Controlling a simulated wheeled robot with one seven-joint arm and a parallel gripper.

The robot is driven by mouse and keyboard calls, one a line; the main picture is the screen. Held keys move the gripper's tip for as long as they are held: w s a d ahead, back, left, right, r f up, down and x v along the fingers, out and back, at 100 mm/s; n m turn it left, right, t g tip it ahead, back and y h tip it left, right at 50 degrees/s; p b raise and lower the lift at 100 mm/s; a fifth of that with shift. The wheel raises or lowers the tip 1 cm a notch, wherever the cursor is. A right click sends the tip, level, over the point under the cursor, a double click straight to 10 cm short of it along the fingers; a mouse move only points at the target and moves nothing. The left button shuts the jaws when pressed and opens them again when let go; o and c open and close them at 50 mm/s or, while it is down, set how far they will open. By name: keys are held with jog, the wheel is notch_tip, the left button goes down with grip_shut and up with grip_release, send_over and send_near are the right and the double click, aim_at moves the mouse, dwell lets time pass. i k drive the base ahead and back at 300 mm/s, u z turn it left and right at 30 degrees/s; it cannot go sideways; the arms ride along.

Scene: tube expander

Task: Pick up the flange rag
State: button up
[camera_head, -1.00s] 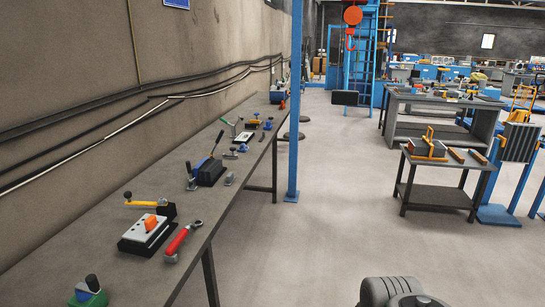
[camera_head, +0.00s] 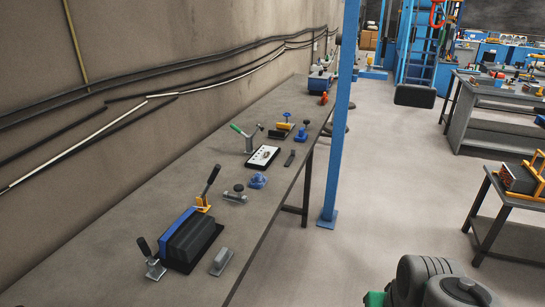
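No item in view is clearly a flange rag. A small blue, rounded item (camera_head: 258,181) lies on the long workbench (camera_head: 105,240) against the left wall, but it is too small to identify. A small orange-red item (camera_head: 324,98) lies farther along the bench, also unclear. The fingers of my gripper are not visible.
A black block with a blue side (camera_head: 190,240) and dark-handled clamps stand on the near bench. A black-framed white plate (camera_head: 262,157) lies farther along. A blue post (camera_head: 340,130) rises beside the bench edge. A dark table (camera_head: 505,220) stands at right. The floor between is open.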

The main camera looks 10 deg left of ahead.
aim_at(259, 179)
jog(key=i, duration=3.05)
jog(key=u, duration=4.75)
